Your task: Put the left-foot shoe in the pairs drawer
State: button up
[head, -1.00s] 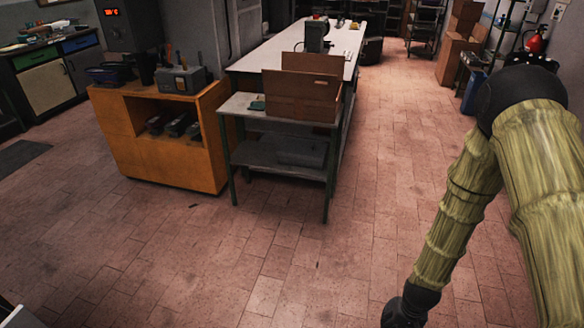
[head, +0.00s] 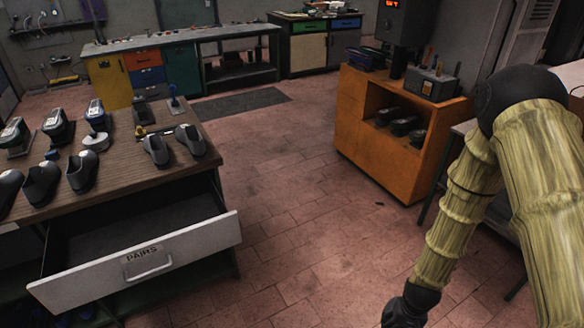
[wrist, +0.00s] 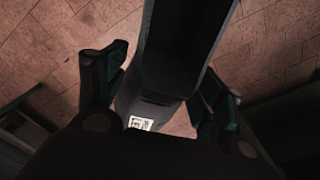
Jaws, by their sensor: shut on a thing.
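The pairs drawer (head: 195,251) is pulled open at the lower left of the head view, with "PAIRS" on its pale front and a bar handle. Its visible inside looks empty. In the wrist view my gripper (wrist: 160,92) is shut on a long, dark, hollow thing that looks like a shoe (wrist: 178,62), held over the tiled floor. I cannot tell whether it is for the left foot. A small white patterned label (wrist: 140,123) shows near its close end. The gripper itself is below the head view; only my arm shows at the right.
Several dark shoes (head: 83,171) stand on the wooden bench top (head: 120,172) above the drawer, with blocks and tools behind them. An orange cabinet (head: 372,158) stands at the right centre. The tiled floor between bench and cabinet is clear.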

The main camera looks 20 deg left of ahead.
aim_at(142, 235)
jog(key=u, duration=1.5)
